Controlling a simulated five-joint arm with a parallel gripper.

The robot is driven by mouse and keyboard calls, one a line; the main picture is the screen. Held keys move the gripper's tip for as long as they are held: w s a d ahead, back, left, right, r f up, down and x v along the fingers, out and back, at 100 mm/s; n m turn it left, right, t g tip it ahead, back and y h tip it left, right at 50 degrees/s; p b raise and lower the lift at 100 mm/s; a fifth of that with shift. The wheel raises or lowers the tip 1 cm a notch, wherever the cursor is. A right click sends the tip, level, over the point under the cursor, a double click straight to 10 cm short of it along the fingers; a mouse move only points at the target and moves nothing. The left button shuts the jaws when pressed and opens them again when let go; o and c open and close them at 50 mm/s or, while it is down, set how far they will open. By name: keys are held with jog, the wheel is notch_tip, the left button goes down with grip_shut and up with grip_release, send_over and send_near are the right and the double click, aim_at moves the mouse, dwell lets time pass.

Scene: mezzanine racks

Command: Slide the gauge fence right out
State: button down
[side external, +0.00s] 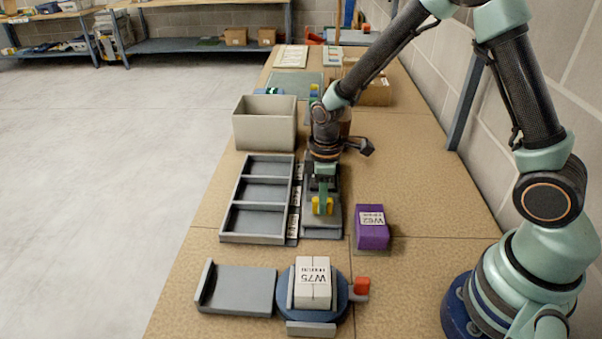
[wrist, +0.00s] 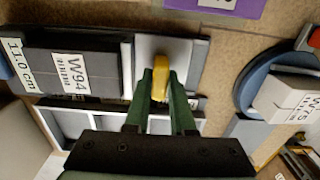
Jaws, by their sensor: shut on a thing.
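The gauge (side external: 322,232) is a narrow grey bed to the right of the divided tray in the side view. Its fence is a pale upright plate with a yellow grip (wrist: 161,72), which also shows in the side view (side external: 322,206). My gripper (wrist: 162,95) is shut on the yellow grip, with green fingers on both sides. My arm hides much of the gauge in the side view.
A grey three-compartment tray (side external: 234,222) stands beside the gauge, with a beige bin (side external: 265,135) behind. A purple W62 box (side external: 371,232) is right of it. A white W75 box (side external: 312,275) sits on a blue turntable (side external: 341,312) in front, beside a grey tray (side external: 240,288).

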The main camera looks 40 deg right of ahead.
aim_at(322, 220)
jog(key=shift+s+a, duration=0.9)
jog(key=c, duration=0.8)
grip_release()
jog(key=shift+o, duration=0.2)
jog(key=shift+r, duration=0.1)
jog(key=shift+w+r, duration=0.1)
jog(key=shift+r, duration=0.15)
notch_tip(322, 220, up, 11)
jog(key=shift+r, duration=0.2)
